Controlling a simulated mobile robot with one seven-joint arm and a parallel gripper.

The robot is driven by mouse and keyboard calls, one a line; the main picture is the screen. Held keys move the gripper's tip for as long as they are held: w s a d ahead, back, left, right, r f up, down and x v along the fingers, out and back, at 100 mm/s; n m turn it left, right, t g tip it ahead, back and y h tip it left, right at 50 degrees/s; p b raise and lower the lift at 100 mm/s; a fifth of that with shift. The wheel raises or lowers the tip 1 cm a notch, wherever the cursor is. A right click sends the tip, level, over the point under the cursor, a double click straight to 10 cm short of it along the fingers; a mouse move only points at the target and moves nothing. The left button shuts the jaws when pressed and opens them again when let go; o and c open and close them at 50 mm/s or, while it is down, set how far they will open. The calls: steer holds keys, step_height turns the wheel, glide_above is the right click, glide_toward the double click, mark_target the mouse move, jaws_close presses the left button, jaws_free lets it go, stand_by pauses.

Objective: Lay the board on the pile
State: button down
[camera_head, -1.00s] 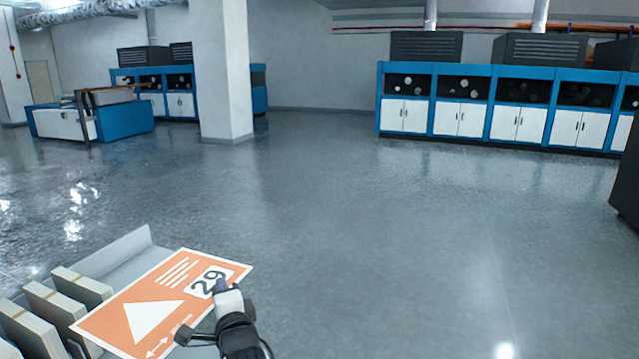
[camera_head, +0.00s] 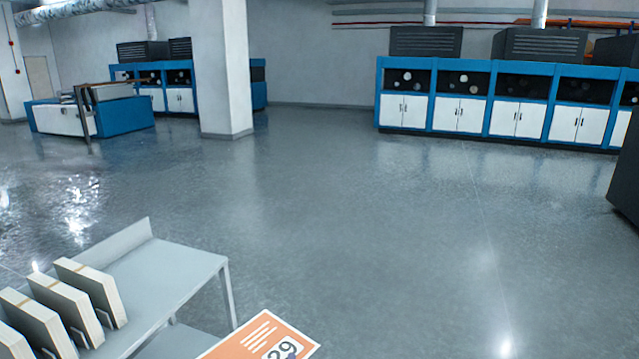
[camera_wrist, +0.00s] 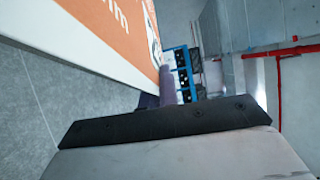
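The board (camera_head: 268,340) is flat and orange with a white border, white stripes and the number 29. It shows at the bottom edge of the head view, partly cut off, to the right of the grey shelf cart (camera_head: 165,285). In the wrist view the board (camera_wrist: 105,30) fills the upper left, with its pale edge toward me. My gripper (camera_wrist: 168,88) is shut on the board's edge in the wrist view. In the head view the gripper is out of frame. I cannot make out which stack is the pile.
Several pale bound blocks (camera_head: 68,303) stand upright at the left end of the cart; the cart's right end is bare. Wide grey floor (camera_head: 360,230) lies open ahead. Blue machines (camera_head: 500,105) line the back wall, and a pillar (camera_head: 224,70) stands left of centre.

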steer(key=s+d+f+h, duration=0.1)
steer(key=s+d+f, duration=0.2)
steer(key=f, duration=0.3)
steer(key=s+d+f+m+h, duration=0.1)
steer(key=s+d+f, duration=0.2)
steer(key=s+f, duration=0.2)
step_height(320, 180, down, 2)
steer(key=shift+d+f+h, duration=0.15)
steer(key=shift+d+h, duration=0.15)
steer(key=shift+d, duration=0.05)
steer(key=shift+s, duration=0.3)
